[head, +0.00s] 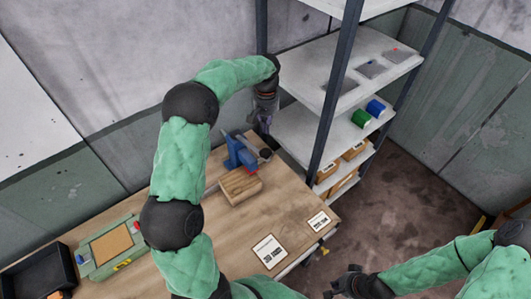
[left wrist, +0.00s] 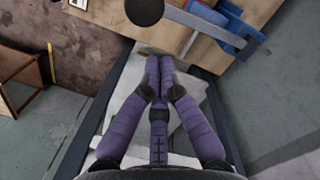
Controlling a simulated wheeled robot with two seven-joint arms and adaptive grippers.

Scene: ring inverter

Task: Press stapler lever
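The stapler (head: 236,155) is a blue device on the wooden table's far end. Its grey lever (left wrist: 196,23) ends in a dark round knob (left wrist: 145,10), at the top of the left wrist view. My left gripper (head: 263,125) hangs pointing down just beyond the stapler, near the shelf. In the left wrist view its purple fingers (left wrist: 160,62) are together with nothing between them. They are apart from the lever and knob. My right gripper (head: 338,287) is low in the head view, away from the stapler. Its fingers are too dark and small to read.
A wooden block (head: 240,187) sits in front of the stapler. A shelf rack (head: 320,80) with green and blue spools (head: 361,118) stands close to my left gripper. Labels (head: 270,252) lie on the table (head: 225,240). A green tray (head: 92,266) and black bin (head: 38,275) are at left.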

